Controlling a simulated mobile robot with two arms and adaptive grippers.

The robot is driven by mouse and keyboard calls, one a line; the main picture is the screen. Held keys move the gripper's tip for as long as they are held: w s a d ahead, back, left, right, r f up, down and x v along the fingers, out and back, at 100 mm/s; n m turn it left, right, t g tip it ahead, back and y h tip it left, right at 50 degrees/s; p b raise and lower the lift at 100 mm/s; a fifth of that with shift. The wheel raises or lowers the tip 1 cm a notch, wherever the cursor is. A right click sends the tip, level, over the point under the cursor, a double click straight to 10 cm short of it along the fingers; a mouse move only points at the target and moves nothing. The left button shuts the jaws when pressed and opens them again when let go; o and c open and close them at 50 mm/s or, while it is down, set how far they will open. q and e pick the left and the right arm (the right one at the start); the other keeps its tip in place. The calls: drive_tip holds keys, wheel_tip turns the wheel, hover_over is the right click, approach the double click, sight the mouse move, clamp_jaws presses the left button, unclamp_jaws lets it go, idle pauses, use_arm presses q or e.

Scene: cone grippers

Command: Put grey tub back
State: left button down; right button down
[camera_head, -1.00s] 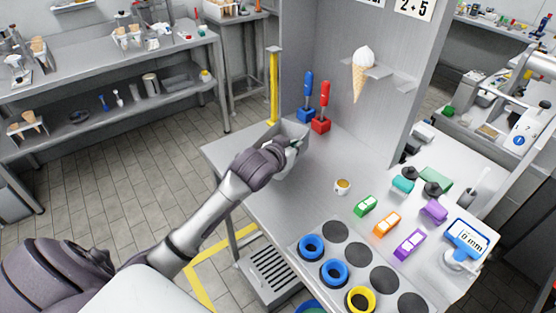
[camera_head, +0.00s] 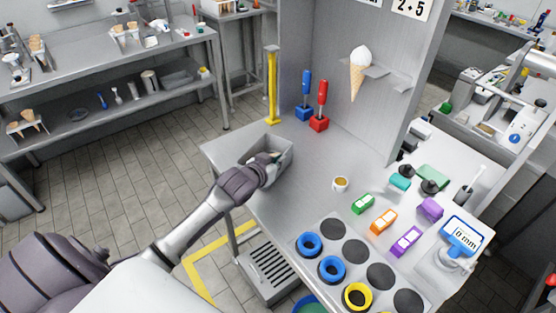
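The grey tub (camera_head: 283,164) is an open metal-coloured box at the left end of the workbench, near its left edge. My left gripper (camera_head: 270,158) reaches over the tub's near wall, and its fingers are partly hidden by the wrist. It appears shut on the tub's near wall, though the contact is not clearly seen. I cannot tell whether the tub touches the bench top. My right gripper is not in view.
Blue (camera_head: 305,94) and red (camera_head: 320,107) handled tools stand upright in holders behind the tub. A yellow post (camera_head: 272,85) rises at the bench's back left corner. A small cup (camera_head: 341,184) and coloured blocks (camera_head: 383,221) lie to the right. The bench between tub and cup is clear.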

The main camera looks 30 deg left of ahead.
use_arm(q)
drive_tip(key=c, duration=1.3)
unclamp_jaws()
drive_tip(key=shift+r, duration=0.1)
drive_tip(key=b+v, duration=0.1)
drive_tip(key=v, duration=1.1)
